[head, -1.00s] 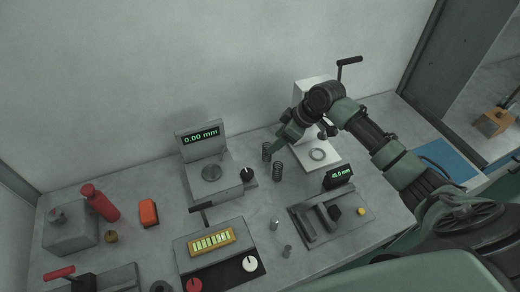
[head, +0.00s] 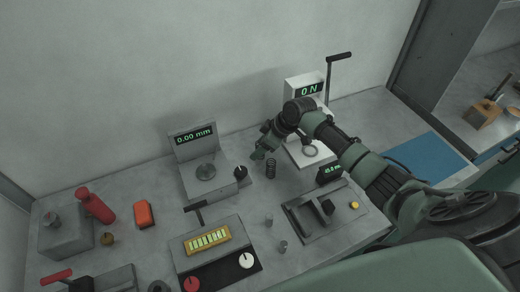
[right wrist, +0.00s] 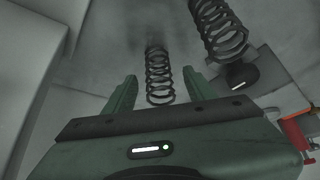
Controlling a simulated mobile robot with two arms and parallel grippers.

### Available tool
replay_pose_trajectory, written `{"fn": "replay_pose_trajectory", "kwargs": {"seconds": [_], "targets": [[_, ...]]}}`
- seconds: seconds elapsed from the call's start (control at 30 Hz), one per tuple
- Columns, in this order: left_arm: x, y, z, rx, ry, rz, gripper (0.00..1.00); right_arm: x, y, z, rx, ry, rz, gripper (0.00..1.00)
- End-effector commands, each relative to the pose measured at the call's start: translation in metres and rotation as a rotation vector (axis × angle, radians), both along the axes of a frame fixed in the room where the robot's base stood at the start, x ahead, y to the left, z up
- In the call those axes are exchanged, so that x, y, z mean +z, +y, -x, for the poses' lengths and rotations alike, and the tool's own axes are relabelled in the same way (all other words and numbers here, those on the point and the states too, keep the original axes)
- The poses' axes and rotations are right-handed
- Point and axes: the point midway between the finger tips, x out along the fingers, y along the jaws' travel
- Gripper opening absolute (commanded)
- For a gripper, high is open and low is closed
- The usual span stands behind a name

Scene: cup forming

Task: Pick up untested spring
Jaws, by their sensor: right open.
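Two dark coil springs show in the right wrist view. One spring (right wrist: 159,75) stands between and just beyond the fingertips of my right gripper (right wrist: 160,88), with gaps on both sides. The other spring (right wrist: 218,30) is farther to the upper right, outside the fingers. In the head view one spring (head: 271,168) stands upright on the bench; the second is hidden by my right gripper (head: 262,148). My right gripper is open and empty. I cannot tell which spring is untested. My left gripper is out of view.
A gauge (head: 205,187) reading 0.00 mm stands left of the springs. A press with a 0 N display (head: 309,90) and a ring (head: 310,151) is behind my right arm. A caliper fixture (head: 318,215) is in front, with small metal pieces (head: 269,220) beside it.

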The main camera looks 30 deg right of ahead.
Motion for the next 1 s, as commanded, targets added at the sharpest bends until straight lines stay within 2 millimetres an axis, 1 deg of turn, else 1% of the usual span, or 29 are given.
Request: {"fn": "replay_pose_trajectory", "kwargs": {"seconds": [0.03,0.07,0.1,0.17,0.2,0.23,0.27,0.53,0.67,0.77,0.87,1.0], "targets": [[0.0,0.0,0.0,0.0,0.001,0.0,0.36,0.0,0.0,0.0,0.0,0.0,0.0,0.55],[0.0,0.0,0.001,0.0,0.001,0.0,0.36,0.0,0.0,0.0,0.0,0.0,0.0,0.5],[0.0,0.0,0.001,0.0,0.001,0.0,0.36,0.0,0.0,0.0,0.0,0.0,0.0,0.39],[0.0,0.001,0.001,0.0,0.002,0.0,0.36,0.0,0.0,0.0,0.0,0.0,0.0,0.22],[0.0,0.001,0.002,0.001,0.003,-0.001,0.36,0.0,0.0,0.0,0.0,0.0,0.0,0.11],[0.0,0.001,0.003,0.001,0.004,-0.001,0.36,0.0,0.0,0.0,0.0,0.0,0.0,0.02],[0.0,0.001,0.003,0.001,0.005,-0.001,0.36,0.0,0.0,0.0,0.0,0.001,0.001,0.0],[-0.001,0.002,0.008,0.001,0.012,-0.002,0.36,0.001,-0.001,0.0,0.0,-0.001,0.001,0.0],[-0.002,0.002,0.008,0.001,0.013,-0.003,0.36,0.006,-0.001,0.0,-0.001,-0.002,0.001,0.0],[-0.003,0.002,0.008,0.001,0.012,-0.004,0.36,0.016,-0.001,-0.001,0.0,-0.002,0.001,0.0],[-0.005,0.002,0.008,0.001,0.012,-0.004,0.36,0.032,-0.001,0.0,0.0,-0.003,0.002,0.0],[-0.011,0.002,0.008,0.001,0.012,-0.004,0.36,0.066,-0.001,-0.001,0.001,-0.007,0.002,0.0]]}}
